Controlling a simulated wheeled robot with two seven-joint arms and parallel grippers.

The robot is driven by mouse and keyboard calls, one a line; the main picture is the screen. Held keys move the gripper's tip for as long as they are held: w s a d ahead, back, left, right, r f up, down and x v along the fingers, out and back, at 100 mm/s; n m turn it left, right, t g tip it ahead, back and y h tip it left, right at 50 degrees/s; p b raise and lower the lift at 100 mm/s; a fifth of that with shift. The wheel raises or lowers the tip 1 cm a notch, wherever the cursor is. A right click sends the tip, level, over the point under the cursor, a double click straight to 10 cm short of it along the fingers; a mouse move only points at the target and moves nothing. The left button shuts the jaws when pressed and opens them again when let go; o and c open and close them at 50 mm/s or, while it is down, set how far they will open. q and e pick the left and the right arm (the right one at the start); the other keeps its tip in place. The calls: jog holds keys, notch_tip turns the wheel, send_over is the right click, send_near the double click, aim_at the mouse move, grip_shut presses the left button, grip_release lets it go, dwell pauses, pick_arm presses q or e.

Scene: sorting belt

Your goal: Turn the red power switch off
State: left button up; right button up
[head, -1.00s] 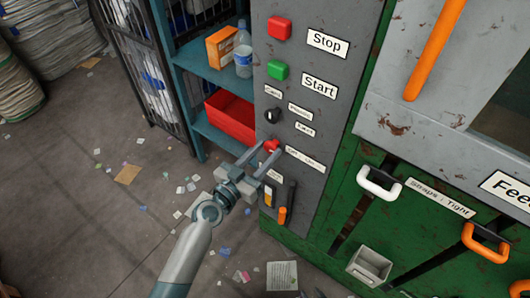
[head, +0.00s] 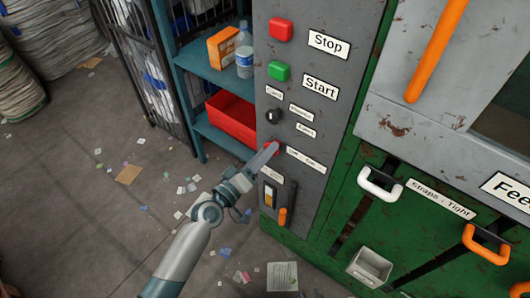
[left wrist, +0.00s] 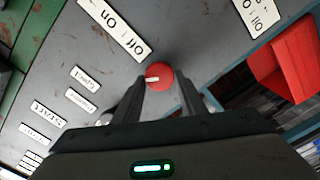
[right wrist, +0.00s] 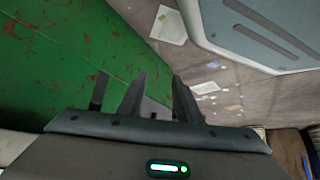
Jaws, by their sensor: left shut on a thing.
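The red power switch (head: 270,148) is a round knob on the grey control panel, partly hidden by my left gripper in the head view. In the left wrist view the red knob (left wrist: 158,74) shows with a white pointer mark, between the fingertips. Its "Off / On" label (left wrist: 115,28) is close by. My left gripper (head: 266,152) is shut on the knob, one finger hiding the other in the head view. My right gripper (right wrist: 158,88) shows only in its wrist view, with its fingers apart and nothing between them.
The panel (head: 325,75) also has a red Stop button (head: 281,29), a green Start button (head: 279,71), a black selector knob (head: 273,116) and an orange-tipped lever (head: 283,215). A blue shelf with a red bin (head: 232,120) stands left of it. Paper scraps litter the floor.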

pick_arm(q)
jog(key=n, duration=0.7)
jog(key=shift+f, duration=0.15)
pick_arm(e)
jog(key=shift+s+d+f, duration=0.4)
jog(key=shift+s+d, duration=0.15)
jog(key=shift+s, duration=0.1)
jog(key=shift+s+f+g, duration=0.1)
jog(key=shift+s+g, duration=0.05)
jog(key=shift+g, duration=0.15)
pick_arm(q)
jog(key=o, duration=1)
pick_arm(e)
jog(key=shift+a, duration=0.15)
jog(key=shift+w, duration=0.2)
pick_arm(q)
jog(key=shift+a, duration=0.1)
